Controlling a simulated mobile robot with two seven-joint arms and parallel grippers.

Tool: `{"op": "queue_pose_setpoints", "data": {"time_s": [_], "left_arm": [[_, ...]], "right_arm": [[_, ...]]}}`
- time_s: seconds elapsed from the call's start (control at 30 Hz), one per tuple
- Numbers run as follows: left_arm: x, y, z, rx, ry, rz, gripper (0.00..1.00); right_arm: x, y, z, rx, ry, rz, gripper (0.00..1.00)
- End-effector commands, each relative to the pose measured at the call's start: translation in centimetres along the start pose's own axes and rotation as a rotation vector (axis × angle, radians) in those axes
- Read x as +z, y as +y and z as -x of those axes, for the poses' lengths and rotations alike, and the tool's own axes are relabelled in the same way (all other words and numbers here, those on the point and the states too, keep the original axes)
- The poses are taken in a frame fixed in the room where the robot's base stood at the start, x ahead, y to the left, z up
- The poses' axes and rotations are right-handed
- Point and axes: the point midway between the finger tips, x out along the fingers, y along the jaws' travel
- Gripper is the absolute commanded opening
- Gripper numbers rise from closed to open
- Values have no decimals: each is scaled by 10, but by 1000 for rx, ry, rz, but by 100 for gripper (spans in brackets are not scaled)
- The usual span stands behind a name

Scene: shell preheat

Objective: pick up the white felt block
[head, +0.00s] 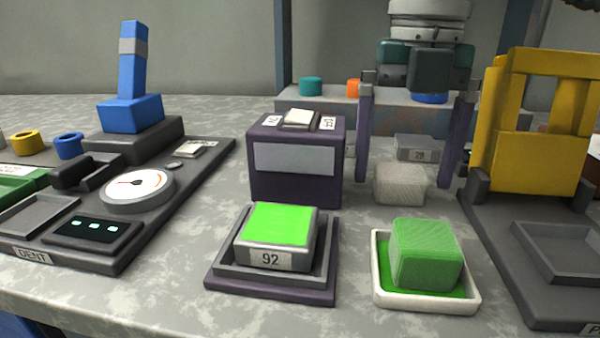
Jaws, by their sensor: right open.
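The white felt block (400,185) is a small pale block on the grey table, right of centre in the head view. My right gripper (404,171) hangs over it with its purple fingers pointing down. The fingers are open, one on each side of the block in the picture, with a gap on both sides. Nothing is held. How deep the fingers stand relative to the block is hard to tell. My left gripper is not in view.
A green block (426,254) sits in a white tray (470,303) in front. A green-topped block labelled 92 (277,237) sits left of it. A dark purple box (265,187) stands left of the felt block, a yellow frame (540,160) right.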

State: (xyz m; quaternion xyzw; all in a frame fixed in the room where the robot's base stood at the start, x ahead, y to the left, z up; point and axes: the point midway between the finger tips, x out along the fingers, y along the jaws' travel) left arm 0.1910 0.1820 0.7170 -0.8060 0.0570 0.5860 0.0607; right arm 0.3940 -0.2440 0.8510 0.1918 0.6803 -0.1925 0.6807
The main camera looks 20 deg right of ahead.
Motion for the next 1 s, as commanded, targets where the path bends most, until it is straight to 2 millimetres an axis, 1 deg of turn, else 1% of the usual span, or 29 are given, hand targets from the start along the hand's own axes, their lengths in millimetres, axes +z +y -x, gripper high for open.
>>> {"op": "queue_pose_setpoints", "data": {"time_s": [0.03, 0.1, 0.3, 0.33, 1.0], "left_arm": [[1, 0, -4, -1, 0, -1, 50], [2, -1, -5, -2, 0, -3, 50], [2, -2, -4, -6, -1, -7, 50], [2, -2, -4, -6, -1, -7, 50], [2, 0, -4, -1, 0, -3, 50]], "right_arm": [[-1, 0, -11, -2, 3, 0, 100], [0, 0, -17, 0, 1, 0, 100], [0, 0, -17, 1, -1, 0, 100], [0, 0, -17, 1, -1, 0, 98], [0, 0, -16, 1, 0, 1, 22]]}}
